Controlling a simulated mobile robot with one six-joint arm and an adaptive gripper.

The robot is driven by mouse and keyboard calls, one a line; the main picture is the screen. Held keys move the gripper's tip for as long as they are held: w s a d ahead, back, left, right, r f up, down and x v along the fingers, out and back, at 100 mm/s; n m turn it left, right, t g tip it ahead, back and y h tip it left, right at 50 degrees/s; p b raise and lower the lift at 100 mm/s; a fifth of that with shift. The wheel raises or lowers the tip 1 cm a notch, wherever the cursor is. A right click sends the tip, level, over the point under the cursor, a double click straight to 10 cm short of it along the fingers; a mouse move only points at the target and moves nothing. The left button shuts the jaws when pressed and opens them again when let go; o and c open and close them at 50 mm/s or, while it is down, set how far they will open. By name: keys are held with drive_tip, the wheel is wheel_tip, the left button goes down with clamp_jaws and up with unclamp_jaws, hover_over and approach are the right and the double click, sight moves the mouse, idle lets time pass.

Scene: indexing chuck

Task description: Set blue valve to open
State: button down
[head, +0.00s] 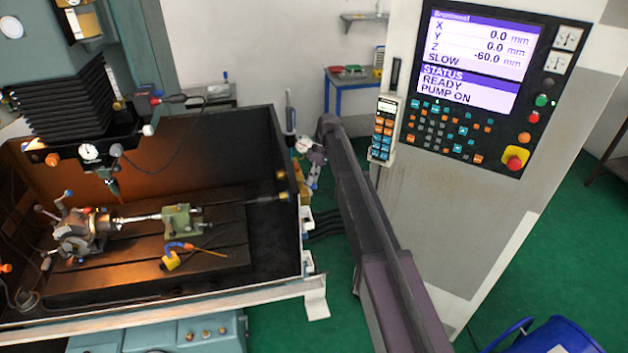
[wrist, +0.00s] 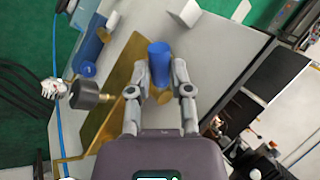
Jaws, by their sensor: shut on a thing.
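The blue valve handle (wrist: 160,62) shows in the wrist view as a blue cylinder standing out between my fingertips, with a brass-coloured part at its base. My gripper (wrist: 159,76) is shut on this blue handle, one finger on each side. The valve's open or closed marking cannot be read from here. In the head view, my purple arm reaches up to the right side of the machine enclosure, and its end covers most of the valve area.
The enclosure holds a chuck (head: 82,236) and a green tailstock (head: 180,221). The control screen (head: 474,60) reads READY and PUMP ON.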

drive_tip(key=c, duration=0.8)
unclamp_jaws()
drive_tip(key=shift+w+d, duration=0.1)
drive_tip(key=shift+o, duration=1.3)
drive_tip(key=shift+f, duration=0.1)
drive_tip(key=shift+s+d+f+t+y+b, duration=0.15)
drive_tip(key=shift+s+f+t+y+b, duration=0.15)
drive_tip(key=shift+s+f+y+b, duration=0.5)
drive_tip(key=shift+s+d+f+n+t+y+b, duration=0.15)
drive_tip(key=shift+s+f+n+t+y+b, duration=0.3)
drive_tip(key=shift+y+b, duration=0.55)
drive_tip(key=s+d+r+m+t+y+b, duration=0.1)
drive_tip(key=s+d+m+t+y+b, duration=0.2)
drive_tip(key=d+t+y+b, duration=0.6)
drive_tip(key=s+t+b, duration=0.1)
drive_tip(key=t+b, duration=0.3)
drive_tip(key=shift+s+d+b, duration=0.3)
